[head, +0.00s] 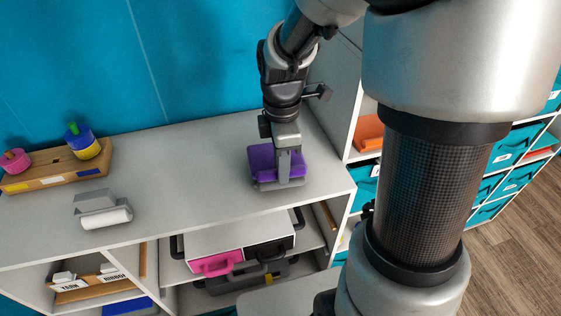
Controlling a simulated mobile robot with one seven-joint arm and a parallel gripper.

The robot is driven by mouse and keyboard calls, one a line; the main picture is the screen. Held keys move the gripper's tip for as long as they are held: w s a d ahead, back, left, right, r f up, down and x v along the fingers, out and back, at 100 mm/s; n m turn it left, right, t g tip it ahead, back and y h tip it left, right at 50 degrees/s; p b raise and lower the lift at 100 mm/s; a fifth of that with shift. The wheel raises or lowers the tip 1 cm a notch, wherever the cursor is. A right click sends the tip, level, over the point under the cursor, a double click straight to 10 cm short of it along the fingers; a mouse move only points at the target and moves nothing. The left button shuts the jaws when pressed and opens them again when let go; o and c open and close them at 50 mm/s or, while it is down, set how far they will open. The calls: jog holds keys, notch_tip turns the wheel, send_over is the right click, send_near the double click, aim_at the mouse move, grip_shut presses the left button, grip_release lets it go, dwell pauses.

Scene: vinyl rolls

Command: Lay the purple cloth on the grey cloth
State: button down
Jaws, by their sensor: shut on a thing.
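The purple cloth (262,162) is a small folded pad at the right part of the grey-white counter top. It appears to lie on a grey piece, the grey cloth (265,186), of which only a thin edge shows at the front. My gripper (290,180) points down from above and is shut on the purple cloth at its right-hand part. The fingers hide part of the purple cloth. I cannot tell whether the purple cloth rests fully on the grey one or is held just above it.
A wooden stand (60,166) with pink and blue-yellow rolls is at the back left. A grey holder with a white roll (105,218) stands near the front left. The counter (190,160) between them and my gripper is clear. A shelf wall (333,100) rises close on the right.

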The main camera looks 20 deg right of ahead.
jog(key=shift+f+b, duration=0.35)
jog(key=shift+f, duration=0.15)
jog(key=c, duration=1.5)
grip_release()
jog(key=shift+o, duration=0.2)
jog(key=shift+r, duration=0.15)
notch_tip(320, 180, up, 16)
jog(key=p, duration=0.2)
jog(key=s+r+m+t+p, duration=0.5)
jog(key=s+m, duration=0.6)
jog(key=m, duration=0.5)
notch_tip(320, 180, up, 3)
jog(key=shift+s+f+p, duration=0.15)
jog(key=shift+f+p, duration=0.05)
jog(key=shift+p, duration=0.45)
